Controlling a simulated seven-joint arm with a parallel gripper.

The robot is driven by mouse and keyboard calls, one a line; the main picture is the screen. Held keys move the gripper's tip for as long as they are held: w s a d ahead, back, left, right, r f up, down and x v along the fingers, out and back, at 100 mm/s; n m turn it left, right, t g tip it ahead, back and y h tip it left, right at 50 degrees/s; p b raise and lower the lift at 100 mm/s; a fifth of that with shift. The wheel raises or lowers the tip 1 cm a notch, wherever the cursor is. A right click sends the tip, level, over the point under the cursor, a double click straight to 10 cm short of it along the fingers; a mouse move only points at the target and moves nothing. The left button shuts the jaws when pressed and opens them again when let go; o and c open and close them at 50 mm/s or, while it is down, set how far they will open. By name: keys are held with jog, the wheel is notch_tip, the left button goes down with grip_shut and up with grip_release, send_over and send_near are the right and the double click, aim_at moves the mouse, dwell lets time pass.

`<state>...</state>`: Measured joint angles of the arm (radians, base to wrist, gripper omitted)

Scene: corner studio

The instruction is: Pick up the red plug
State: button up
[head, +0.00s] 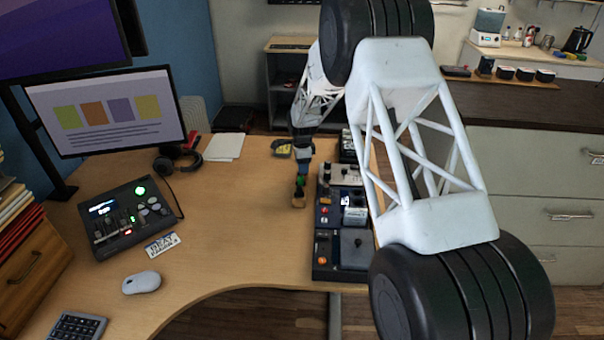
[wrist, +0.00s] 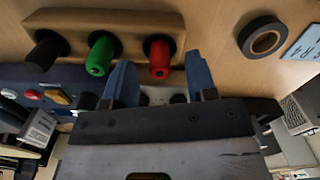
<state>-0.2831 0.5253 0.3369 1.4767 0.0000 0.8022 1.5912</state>
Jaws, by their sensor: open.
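The red plug (wrist: 159,58) stands in a wooden holder (wrist: 118,20) in the wrist view, at the right end of a row with a green plug (wrist: 100,56) and a black plug (wrist: 46,50). My gripper (wrist: 160,76) is open, with one blue finger on each side of the red plug in the picture. The left finger shows between the green and red plugs. I cannot tell whether the fingers touch the red plug or how far above it they are. In the head view my gripper (head: 300,178) is over the small wooden holder (head: 299,202), largely hiding the plugs.
A black tape roll (wrist: 262,38) lies right of the holder in the wrist view. Dark control boxes (head: 341,250) line the desk's right edge. A mixer panel (head: 125,218), a mouse (head: 141,283) and headphones (head: 178,160) are to the left. The desk middle (head: 235,220) is clear.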

jog(key=shift+f, duration=0.95)
grip_shut()
jog(key=shift+r, duration=5)
